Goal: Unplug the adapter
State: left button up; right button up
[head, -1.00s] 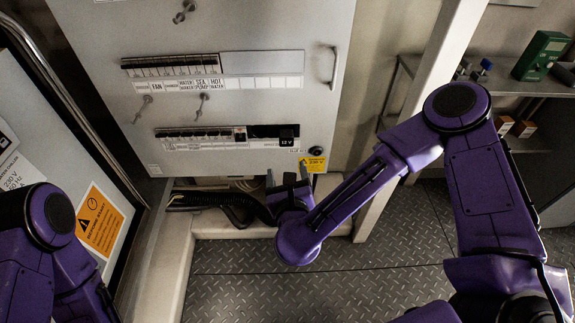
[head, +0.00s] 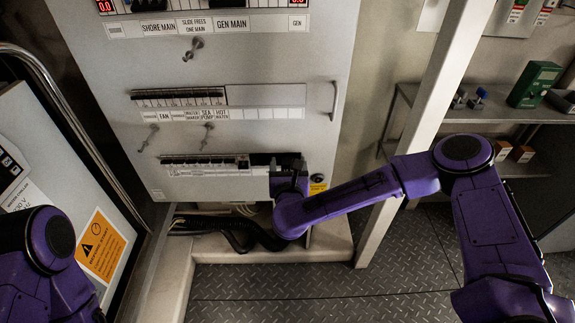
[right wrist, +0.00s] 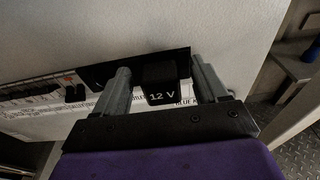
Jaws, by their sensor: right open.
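The adapter (right wrist: 160,84) is a small black block marked "12 V". It sits on the black strip (right wrist: 112,70) at the right end of the lower switch row of the grey panel. My right gripper (right wrist: 163,80) is open, with one grey finger on each side of the adapter. I cannot tell whether the fingers touch it. In the head view my right gripper (head: 288,168) is up at the panel's lower right and hides most of the adapter. Of my left arm only purple links show at the left edge; its gripper is out of view.
The grey panel (head: 240,55) has switch rows, small knobs and a handle (head: 335,98) at right. A black hose (head: 232,228) runs beneath it. A pale post (head: 420,120) and a shelf with a green box (head: 535,84) stand at right. The patterned metal floor (head: 300,285) is clear.

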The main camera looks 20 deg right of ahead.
jog(key=c, duration=1.3)
jog(key=shift+o, duration=0.2)
jog(key=shift+f+v, duration=0.2)
jog(key=shift+v, duration=1.05)
jog(key=shift+f+v, duration=0.2)
jog(key=shift+v, duration=1.05)
jog(key=shift+s+a, duration=0.1)
send_near(288, 169)
jog(key=shift+s+f+b, duration=0.35)
jog(key=shift+f, duration=0.05)
